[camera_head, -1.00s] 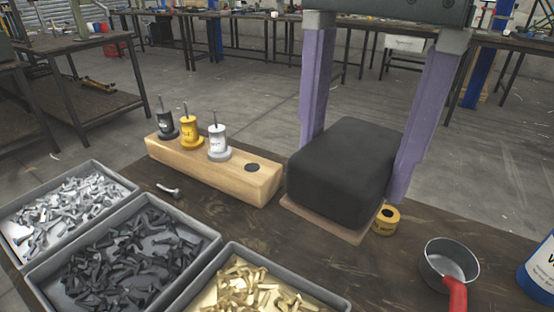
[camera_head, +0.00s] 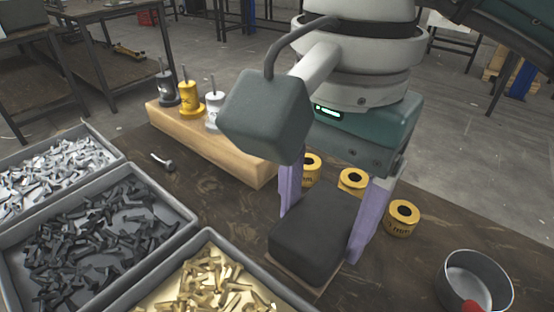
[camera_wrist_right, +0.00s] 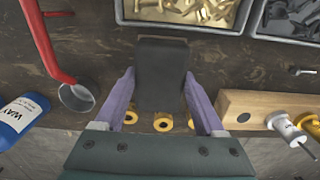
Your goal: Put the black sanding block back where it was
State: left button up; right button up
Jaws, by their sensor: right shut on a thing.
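The black sanding block (camera_head: 318,228) is a dark, rounded block with a thin tan layer along its bottom edge. My right gripper (camera_head: 326,218) has its two purple fingers on either side of the block and is shut on it. In the right wrist view the block (camera_wrist_right: 162,72) lies between the purple fingers (camera_wrist_right: 160,92). The block is low over the brown tabletop, in front of the yellow rolls. I cannot tell whether its underside touches the table. My left gripper is not in view.
Yellow rolls (camera_head: 402,217) stand behind the block. A wooden stand (camera_head: 232,145) with several pegged weights is behind left. Trays of silver, dark and brass (camera_head: 205,285) pieces fill the front left. A pan (camera_head: 474,283) with a red handle is at right; a blue bottle (camera_wrist_right: 20,118) stands nearby.

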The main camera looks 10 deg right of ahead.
aim_at(317, 248)
notch_tip(317, 248, down, 5)
jog(key=shift+b, duration=0.35)
jog(key=shift+w, duration=0.1)
jog(key=shift+f, duration=0.15)
jog(key=o, duration=1.4)
